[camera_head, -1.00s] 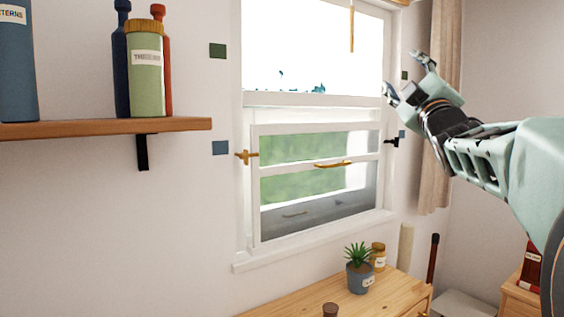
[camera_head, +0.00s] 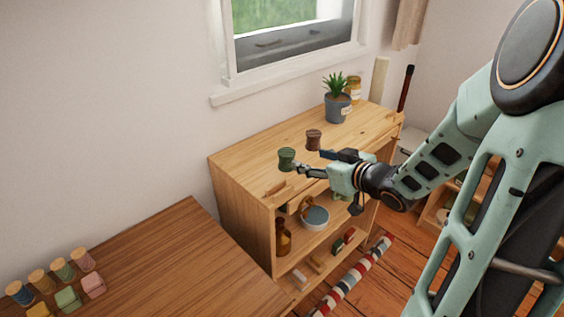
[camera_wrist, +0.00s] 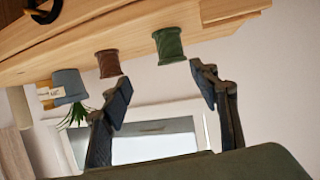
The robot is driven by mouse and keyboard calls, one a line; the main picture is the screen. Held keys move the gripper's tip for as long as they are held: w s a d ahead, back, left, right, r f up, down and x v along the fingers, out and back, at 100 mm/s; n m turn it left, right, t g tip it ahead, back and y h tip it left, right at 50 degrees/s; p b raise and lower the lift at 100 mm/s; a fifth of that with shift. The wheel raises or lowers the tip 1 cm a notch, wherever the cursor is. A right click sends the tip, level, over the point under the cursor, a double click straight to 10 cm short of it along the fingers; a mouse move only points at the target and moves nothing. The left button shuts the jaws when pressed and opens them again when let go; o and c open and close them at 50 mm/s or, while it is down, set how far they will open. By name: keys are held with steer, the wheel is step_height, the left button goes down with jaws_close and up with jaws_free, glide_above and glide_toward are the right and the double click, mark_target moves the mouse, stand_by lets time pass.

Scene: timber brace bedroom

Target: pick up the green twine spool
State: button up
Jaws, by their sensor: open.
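The green twine spool (camera_head: 287,159) stands upright on top of the wooden shelf unit, near its left end. In the wrist view the green spool (camera_wrist: 168,45) shows ahead of and between the finger lines, apart from both fingers. My gripper (camera_head: 312,162) is open and empty, just right of the green spool at about its height. In the wrist view my gripper (camera_wrist: 163,88) has its two dark fingers spread wide. A brown spool (camera_head: 314,139) stands behind and to the right of the green one, close to the upper finger.
A potted plant (camera_head: 338,105) and a yellow jar (camera_head: 353,88) stand farther back on the shelf unit's top (camera_head: 240,158). A brown table (camera_head: 170,250) holds several small spools at the lower left.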

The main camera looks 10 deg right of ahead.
mark_target(291, 161)
steer(key=shift+s+a+f+y, duration=0.3)
steer(key=shift+s+f, duration=0.05)
steer(key=shift+f, duration=0.15)
steer(key=shift+w+a+f, duration=0.2)
steer(key=shift+a+f, duration=0.05)
steer(key=shift+a, duration=0.05)
steer(key=b+x, duration=0.1)
steer(key=x, duration=0.3)
steer(key=shift+w+a+f+b, duration=0.15)
steer(key=shift+w+b, duration=0.1)
steer(key=shift+b, duration=0.15)
steer(key=shift+b+x, duration=0.9)
steer(key=shift+x, duration=1.8)
steer(key=shift+s+a, duration=0.1)
steer(key=shift+c, duration=0.3)
steer(key=c, duration=1.2)
